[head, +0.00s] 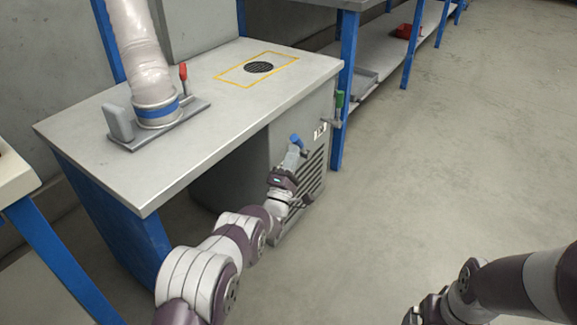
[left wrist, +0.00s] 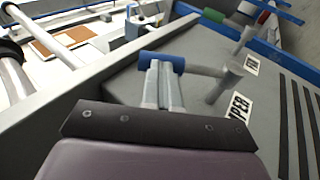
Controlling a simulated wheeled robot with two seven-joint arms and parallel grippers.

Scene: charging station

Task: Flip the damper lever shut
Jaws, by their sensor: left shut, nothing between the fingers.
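A lever with a blue grip (head: 296,140) sticks out from the front of the grey cabinet under the bench. In the left wrist view its blue grip (left wrist: 162,62) lies across the tips of my left fingers, and its grey arm runs right to a pivot post. My left gripper (head: 294,157) is shut with nothing between its fingers; the tips are at the blue grip, but I cannot tell if they touch it. White labels (left wrist: 238,106) sit by the pivot; their full wording is not readable. My right gripper (head: 416,316) is only partly in view at the bottom edge.
A green-handled lever (head: 339,100) stands at the cabinet's right corner. On the bench top (head: 215,125) are a duct (head: 139,50) on a grey plate, a red-handled lever (head: 183,76) and a yellow-outlined round grille (head: 258,67). The floor (head: 440,150) at right is clear.

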